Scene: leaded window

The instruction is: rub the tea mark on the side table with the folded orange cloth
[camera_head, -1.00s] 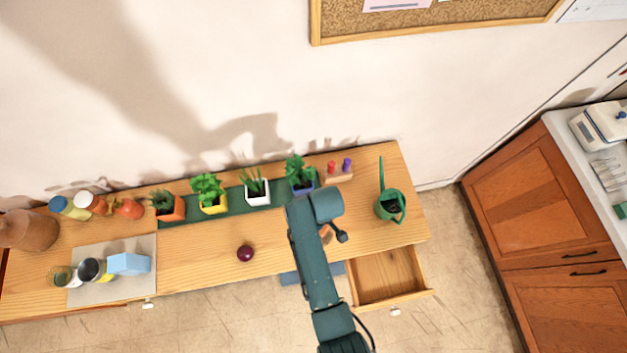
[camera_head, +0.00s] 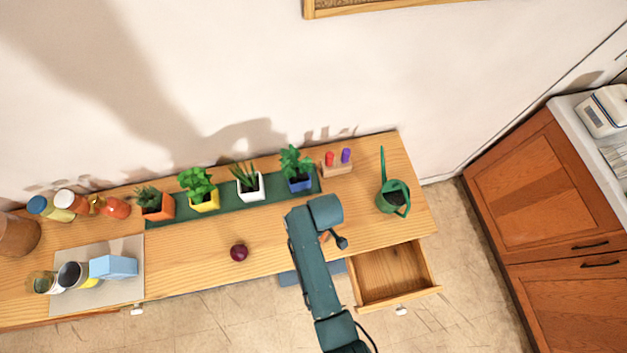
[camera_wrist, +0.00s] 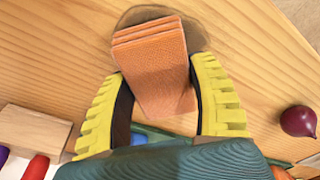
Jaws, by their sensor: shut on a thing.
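The folded orange cloth (camera_wrist: 155,65) is held between the yellow fingers of my gripper (camera_wrist: 160,78) in the wrist view. Its layered folded end lies over the tea mark (camera_wrist: 132,14), a brown patch on the wood that shows around the cloth's far end and sides. The cloth covers the middle of the mark. I cannot tell for sure whether the cloth presses on the wood. In the head view, my arm hides the mark and most of the gripper; only a bit of orange shows beside the arm, above the side table (camera_head: 200,262).
A dark red onion (camera_head: 239,253) lies left of my arm; it also shows in the wrist view (camera_wrist: 298,121). Potted plants stand on a green runner (camera_head: 225,215) behind. A green watering can (camera_head: 392,197) stands at right. A drawer (camera_head: 393,275) is open at the front.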

